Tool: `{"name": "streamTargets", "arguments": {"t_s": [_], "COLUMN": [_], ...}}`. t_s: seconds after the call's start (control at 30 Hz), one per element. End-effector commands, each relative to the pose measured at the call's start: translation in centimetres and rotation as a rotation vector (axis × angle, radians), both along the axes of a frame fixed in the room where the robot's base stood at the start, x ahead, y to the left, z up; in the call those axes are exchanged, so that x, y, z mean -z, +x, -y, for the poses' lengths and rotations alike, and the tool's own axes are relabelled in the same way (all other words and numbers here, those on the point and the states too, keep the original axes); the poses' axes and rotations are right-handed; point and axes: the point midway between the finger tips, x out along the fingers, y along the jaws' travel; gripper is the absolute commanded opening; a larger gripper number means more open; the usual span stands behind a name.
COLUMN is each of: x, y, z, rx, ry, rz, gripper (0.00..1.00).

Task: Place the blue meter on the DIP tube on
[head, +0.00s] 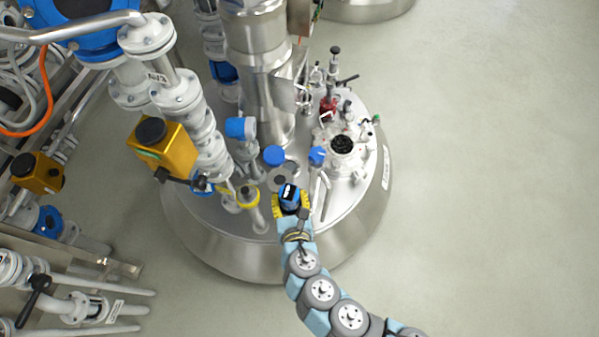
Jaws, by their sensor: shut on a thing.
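The blue meter (290,192), blue with a dark top and a small pale mark, is near the front edge of the round steel reactor lid. My gripper (291,206) is shut on it, reaching in from the lower right. I cannot tell which fitting is the DIP tube.
The reactor lid (345,205) carries a blue cap (274,155), a blue-topped fitting (317,155), a yellow-ringed fitting (248,196) and a round glass port (343,144). A tall steel column (265,90) rises behind. Pipes and yellow boxes (165,147) crowd the left. The floor at right is clear.

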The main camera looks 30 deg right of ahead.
Motion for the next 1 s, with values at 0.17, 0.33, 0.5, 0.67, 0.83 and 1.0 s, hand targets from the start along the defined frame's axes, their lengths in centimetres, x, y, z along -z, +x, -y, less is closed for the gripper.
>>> {"name": "streamTargets", "arguments": {"t_s": [0.17,0.33,0.5,0.67,0.83,1.0], "x": [0.3,1.4,2.1,3.0,4.1,6.4], "y": [0.5,2.3,4.8,6.5,8.9,10.4], "z": [-0.8,-0.2,0.5,1.0,1.7,2.2], "rx": [-0.012,-0.011,-0.01,-0.011,-0.011,-0.008], "ry": [0.001,0.001,0.002,0.005,0.005,0.004], "rz": [0.007,0.007,0.007,0.003,0.006,0.002], "gripper": [0.12,0.12,0.12,0.12,0.12,0.12]}}
